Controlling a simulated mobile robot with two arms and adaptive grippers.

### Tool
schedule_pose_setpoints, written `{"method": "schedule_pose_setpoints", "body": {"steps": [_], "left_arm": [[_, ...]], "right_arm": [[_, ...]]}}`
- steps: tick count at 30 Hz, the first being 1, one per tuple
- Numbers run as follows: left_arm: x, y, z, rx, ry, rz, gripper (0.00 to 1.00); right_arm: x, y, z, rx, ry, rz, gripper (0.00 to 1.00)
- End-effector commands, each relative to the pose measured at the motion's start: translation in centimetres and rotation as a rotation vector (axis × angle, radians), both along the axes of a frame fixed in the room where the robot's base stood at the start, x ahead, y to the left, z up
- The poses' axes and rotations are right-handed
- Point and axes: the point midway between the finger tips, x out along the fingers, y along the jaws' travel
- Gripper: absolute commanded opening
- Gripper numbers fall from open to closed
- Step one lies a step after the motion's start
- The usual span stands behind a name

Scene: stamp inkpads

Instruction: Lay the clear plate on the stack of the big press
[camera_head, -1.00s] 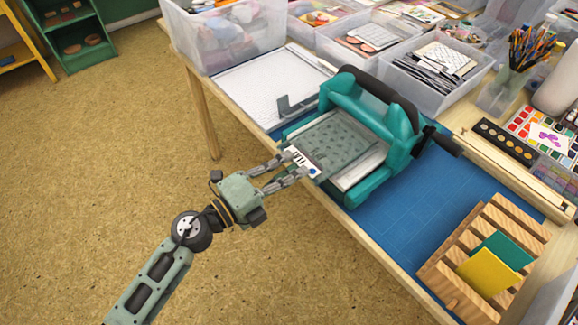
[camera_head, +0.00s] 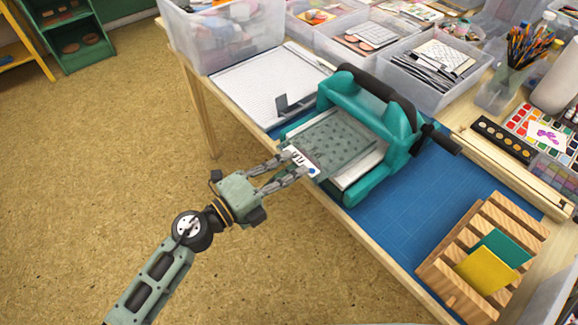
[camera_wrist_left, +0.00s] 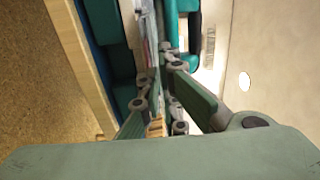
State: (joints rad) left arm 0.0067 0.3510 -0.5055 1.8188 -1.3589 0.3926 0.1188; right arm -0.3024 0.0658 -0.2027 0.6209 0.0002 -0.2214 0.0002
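The big press (camera_head: 372,105) is teal with a dark roller on top and a crank on its right side. It stands on the blue mat at the table's front edge. A see-through grey-green plate (camera_head: 338,140) with a dotted look and a white label at its near end lies over the press bed. Pale layers (camera_head: 362,167) show past its right edge; I cannot tell whether it touches them. My left gripper (camera_head: 291,167) is shut on the plate's labelled end. In the left wrist view the fingers (camera_wrist_left: 166,60) close on a thin edge. My right gripper is not in view.
A wooden rack (camera_head: 450,277) with yellow and green plates stands at the right front. Clear bins (camera_head: 225,40) and paint sets (camera_head: 535,125) line the back. A white gridded board (camera_head: 262,85) lies left of the press. The blue mat (camera_head: 400,225) is bare between press and rack.

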Motion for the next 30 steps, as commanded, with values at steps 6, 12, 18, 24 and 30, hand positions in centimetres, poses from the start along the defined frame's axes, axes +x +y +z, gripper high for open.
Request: {"method": "schedule_pose_setpoints", "body": {"steps": [6, 12, 18, 24, 30], "left_arm": [[0.00, 0.00, -0.39, 0.000, 0.000, 0.000, 0.00], [0.01, 0.00, -0.69, 0.000, 0.000, 0.000, 0.00], [0.01, 0.00, -0.85, 0.000, 0.000, 0.000, 0.00], [0.01, 0.01, -0.84, 0.000, 0.000, 0.000, 0.04], [0.00, 0.00, -0.85, 0.000, 0.000, 0.000, 0.21]], "right_arm": [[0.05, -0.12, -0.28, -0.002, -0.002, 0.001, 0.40], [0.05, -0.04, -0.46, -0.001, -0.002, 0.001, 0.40], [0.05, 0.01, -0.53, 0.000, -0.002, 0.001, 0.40], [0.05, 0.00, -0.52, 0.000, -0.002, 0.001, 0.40], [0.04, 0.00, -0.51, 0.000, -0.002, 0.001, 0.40]]}}
